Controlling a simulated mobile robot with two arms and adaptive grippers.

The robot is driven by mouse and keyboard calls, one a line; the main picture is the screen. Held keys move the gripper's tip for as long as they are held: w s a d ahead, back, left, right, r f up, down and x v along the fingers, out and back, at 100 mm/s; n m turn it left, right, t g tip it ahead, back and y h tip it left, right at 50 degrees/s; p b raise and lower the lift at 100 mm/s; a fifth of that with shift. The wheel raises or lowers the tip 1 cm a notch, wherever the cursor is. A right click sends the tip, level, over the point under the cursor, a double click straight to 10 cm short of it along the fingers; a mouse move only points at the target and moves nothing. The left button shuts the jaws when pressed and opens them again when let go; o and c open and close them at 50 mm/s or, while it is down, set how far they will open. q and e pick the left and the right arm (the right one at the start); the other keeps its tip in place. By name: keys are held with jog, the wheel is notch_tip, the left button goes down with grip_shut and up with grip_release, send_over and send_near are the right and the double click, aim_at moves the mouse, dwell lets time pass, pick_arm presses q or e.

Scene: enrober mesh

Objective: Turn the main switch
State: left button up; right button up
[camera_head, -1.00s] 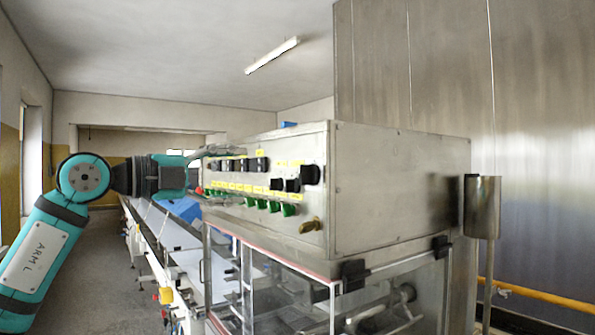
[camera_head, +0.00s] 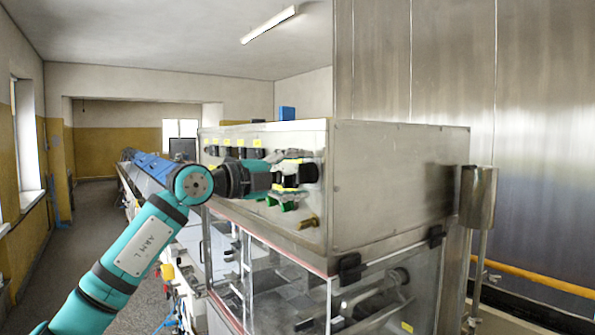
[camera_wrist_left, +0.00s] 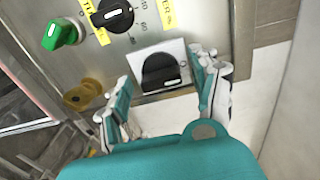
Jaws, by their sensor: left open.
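The main switch, a large black rotary knob on a pale square plate, is at the right end of the control panel (camera_head: 320,145). It shows in the head view (camera_head: 312,173) just beyond my left gripper (camera_head: 296,173). In the left wrist view the main switch (camera_wrist_left: 160,71) lies between the two open fingers of my left gripper (camera_wrist_left: 162,78), with its white pointer mark visible. The fingers are on either side of the knob and nothing is clamped. Whether they touch the plate, I cannot tell. My right gripper is not in view.
A brass handle (camera_wrist_left: 82,94), a green switch (camera_wrist_left: 62,33) and a smaller black knob (camera_wrist_left: 113,14) sit close by on the panel. Clear guard doors (camera_head: 290,275) are below the box. A conveyor line runs back on the left, with open floor (camera_head: 90,215) beside it.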

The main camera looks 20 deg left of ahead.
pick_arm(q)
jog(key=shift+c, duration=0.4)
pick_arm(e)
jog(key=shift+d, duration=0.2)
pick_arm(q)
jog(key=shift+c, duration=1.2)
jog(key=c, duration=0.8)
jog(key=shift+d, duration=0.1)
jog(key=shift+c, duration=0.2)
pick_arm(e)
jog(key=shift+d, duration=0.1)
